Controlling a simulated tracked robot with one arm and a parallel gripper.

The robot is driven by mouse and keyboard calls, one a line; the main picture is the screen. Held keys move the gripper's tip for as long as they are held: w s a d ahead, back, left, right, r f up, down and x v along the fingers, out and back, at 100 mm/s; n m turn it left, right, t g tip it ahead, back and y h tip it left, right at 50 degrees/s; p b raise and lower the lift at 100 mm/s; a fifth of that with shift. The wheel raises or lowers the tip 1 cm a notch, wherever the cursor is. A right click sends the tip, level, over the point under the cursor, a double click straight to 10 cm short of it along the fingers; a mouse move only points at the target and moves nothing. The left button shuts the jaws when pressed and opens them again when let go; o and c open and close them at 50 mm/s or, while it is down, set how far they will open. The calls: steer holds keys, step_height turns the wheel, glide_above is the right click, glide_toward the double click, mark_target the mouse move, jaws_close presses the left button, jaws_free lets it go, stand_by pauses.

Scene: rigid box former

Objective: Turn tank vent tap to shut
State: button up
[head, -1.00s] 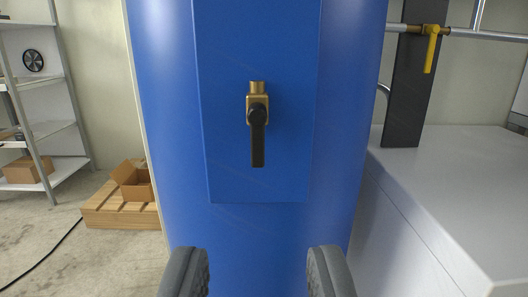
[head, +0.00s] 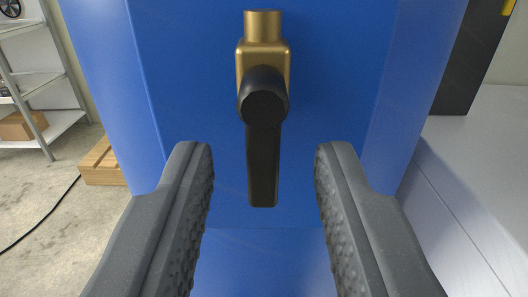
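The tank vent tap is a brass body (head: 264,55) on the flat front panel (head: 330,80) of the blue tank (head: 95,75). Its black handle (head: 263,165) hangs straight down from a round black hub, in line with the brass outlet above. My gripper (head: 264,170) is open, with one grey ribbed finger on each side of the handle's lower part. There is a clear gap between each finger and the handle in the picture. How far the fingertips are from it in depth is hard to tell. Nothing is held.
A grey-white cabinet or counter (head: 490,150) stands close on the right, with a dark post (head: 470,65) behind it. On the left are metal shelves (head: 35,80), a wooden pallet (head: 100,165) and a black cable (head: 45,220) on the concrete floor.

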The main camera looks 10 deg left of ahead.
steer(key=shift+c, duration=0.3)
jaws_close()
